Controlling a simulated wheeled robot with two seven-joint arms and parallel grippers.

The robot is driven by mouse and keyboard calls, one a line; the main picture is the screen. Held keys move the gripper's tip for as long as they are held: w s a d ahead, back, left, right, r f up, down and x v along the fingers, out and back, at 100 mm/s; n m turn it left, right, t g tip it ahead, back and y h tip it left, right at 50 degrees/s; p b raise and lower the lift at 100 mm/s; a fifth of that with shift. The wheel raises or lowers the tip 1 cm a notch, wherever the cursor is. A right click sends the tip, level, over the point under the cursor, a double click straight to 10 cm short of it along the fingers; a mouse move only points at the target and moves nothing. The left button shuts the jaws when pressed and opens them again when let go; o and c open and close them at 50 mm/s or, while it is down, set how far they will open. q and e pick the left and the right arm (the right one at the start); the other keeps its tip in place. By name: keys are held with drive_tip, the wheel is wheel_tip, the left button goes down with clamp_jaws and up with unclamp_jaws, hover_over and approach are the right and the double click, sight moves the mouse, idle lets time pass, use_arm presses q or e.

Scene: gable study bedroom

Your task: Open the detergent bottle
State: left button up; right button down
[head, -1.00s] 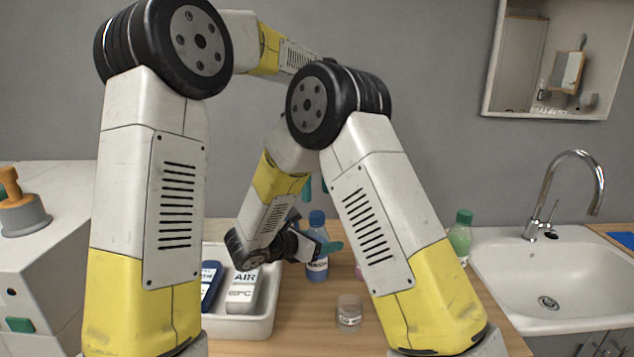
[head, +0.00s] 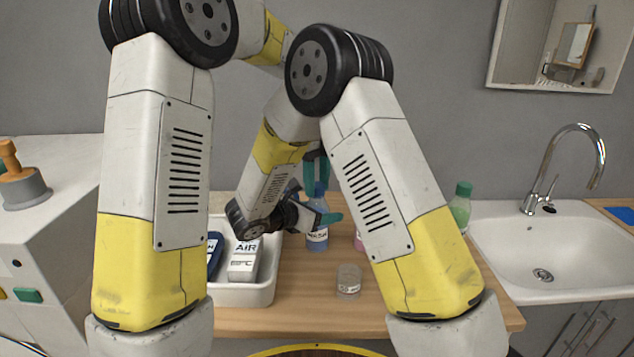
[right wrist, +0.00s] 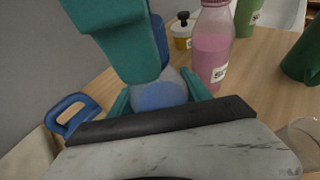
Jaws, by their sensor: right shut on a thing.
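The detergent bottle (head: 317,238) is blue with a white label and stands upright on the wooden table. Its blue cap (head: 316,189) is on top. My right gripper (head: 322,218) is shut on the bottle's upper body; in the right wrist view its teal fingers flank the blue bottle (right wrist: 160,97). My left gripper (head: 317,172) points down from above, its teal fingers spread at the cap. In the right wrist view one left finger (right wrist: 125,45) hides part of the cap (right wrist: 159,40). I cannot tell whether the fingers touch the cap.
A white tray (head: 262,293) with boxed items stands left of the bottle. A clear jar (head: 348,280) is in front. A green bottle (head: 461,206) is near the sink (head: 550,255).

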use_arm(q)
clamp_jaws()
drive_tip(key=n, duration=0.9)
drive_tip(key=shift+n, duration=0.3)
drive_tip(key=n, duration=0.4)
drive_tip(key=shift+n, duration=0.3)
drive_tip(key=n, duration=0.4)
drive_tip(key=shift+r+n, duration=0.1)
drive_tip(key=shift+n, duration=0.2)
drive_tip(key=n, duration=0.8)
drive_tip(key=shift+n, duration=0.4)
drive_tip(key=n, duration=0.4)
drive_tip(key=shift+n, duration=0.3)
drive_tip(key=n, duration=0.3)
drive_tip(key=shift+n, duration=0.4)
drive_tip(key=shift+r, duration=0.15)
drive_tip(key=shift+r, duration=1)
